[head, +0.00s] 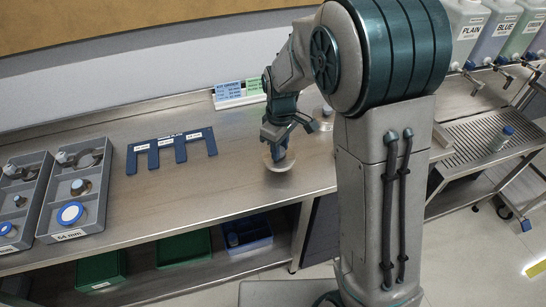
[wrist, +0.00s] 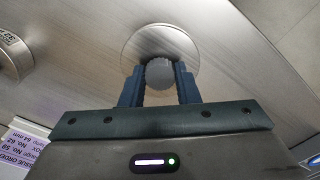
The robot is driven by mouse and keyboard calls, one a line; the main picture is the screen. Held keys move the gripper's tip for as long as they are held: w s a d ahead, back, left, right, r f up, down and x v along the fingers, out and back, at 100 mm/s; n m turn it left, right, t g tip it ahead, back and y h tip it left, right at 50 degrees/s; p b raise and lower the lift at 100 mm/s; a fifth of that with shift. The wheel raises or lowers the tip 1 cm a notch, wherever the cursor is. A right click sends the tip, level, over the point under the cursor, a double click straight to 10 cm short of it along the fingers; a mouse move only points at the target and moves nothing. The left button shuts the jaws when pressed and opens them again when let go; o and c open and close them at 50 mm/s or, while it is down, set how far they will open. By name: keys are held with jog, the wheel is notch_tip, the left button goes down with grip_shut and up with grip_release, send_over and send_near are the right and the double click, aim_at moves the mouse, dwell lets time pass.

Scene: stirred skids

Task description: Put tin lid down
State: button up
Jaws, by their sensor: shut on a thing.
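The tin lid is a round, pale metal disc with a ridged grey knob. In the wrist view the lid (wrist: 133,45) lies just beyond the fingertips, its knob between them. My gripper (wrist: 157,78) is shut on that knob. In the head view my gripper (head: 277,150) points down at the bench (head: 225,185) near its front edge, with the lid (head: 279,166) under it. The lid looks level and low over the bench top; I cannot tell whether it touches. The fingers partly hide the lid in the head view.
A blue slotted plate (head: 171,143) lies left of my gripper. Grey compartment trays (head: 78,228) stand at the far left. A metal tin (head: 326,117) stands behind, partly hidden by my arm; cards (head: 229,95) stand at the wall. Bare bench surrounds the lid.

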aim_at(273, 161)
jog(key=shift+s+a+f, duration=0.15)
jog(key=shift+a+f, duration=0.4)
jog(key=shift+a, duration=0.35)
jog(key=shift+f+p, duration=0.4)
jog(key=shift+f, duration=1.65)
jog(key=shift+f, duration=0.25)
jog(key=o, duration=1)
jog(key=shift+r, duration=0.1)
jog(key=shift+c, duration=0.2)
jog(key=shift+r, duration=0.1)
